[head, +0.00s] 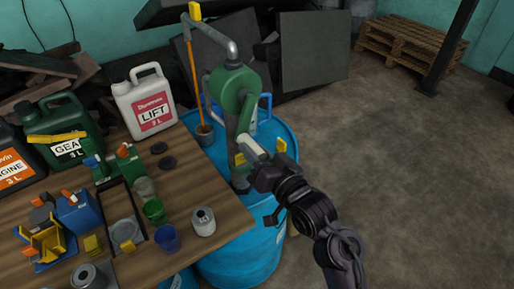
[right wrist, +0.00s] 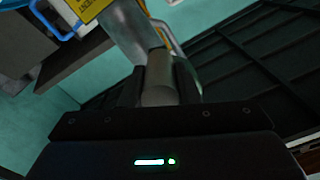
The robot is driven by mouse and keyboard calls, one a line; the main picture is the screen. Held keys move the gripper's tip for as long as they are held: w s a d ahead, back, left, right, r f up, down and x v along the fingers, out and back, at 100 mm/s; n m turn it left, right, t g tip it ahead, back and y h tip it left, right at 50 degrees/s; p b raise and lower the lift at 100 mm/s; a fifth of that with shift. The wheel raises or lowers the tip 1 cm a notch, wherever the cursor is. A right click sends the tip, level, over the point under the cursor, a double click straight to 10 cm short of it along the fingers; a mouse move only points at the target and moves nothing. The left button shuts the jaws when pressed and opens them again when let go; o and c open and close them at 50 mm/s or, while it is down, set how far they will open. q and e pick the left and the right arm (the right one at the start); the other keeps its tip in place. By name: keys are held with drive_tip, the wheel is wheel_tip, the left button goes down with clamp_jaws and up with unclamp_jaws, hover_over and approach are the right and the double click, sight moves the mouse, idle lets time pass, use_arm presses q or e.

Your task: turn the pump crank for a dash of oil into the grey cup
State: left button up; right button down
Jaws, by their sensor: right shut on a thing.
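The green pump (head: 232,88) stands on the blue drum (head: 272,210), with a grey spout pipe (head: 215,38) reaching up and left. The pump crank (head: 250,147) points down and right from the pump. My right gripper (head: 264,168) is shut on its end; the right wrist view shows the grey round handle (right wrist: 158,80) between the fingers. My left gripper is out of view.
Open floor (head: 400,150) lies right of the drum. Pallets (head: 410,42) stand farther back.

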drive_tip(key=c, duration=1.1)
unclamp_jaws()
drive_tip(key=shift+s+d+f+b, duration=0.1)
drive_tip(key=shift+s+d+b, duration=0.15)
drive_tip(key=shift+s+b, duration=0.1)
drive_tip(key=b+v, duration=0.2)
drive_tip(key=v, duration=0.5)
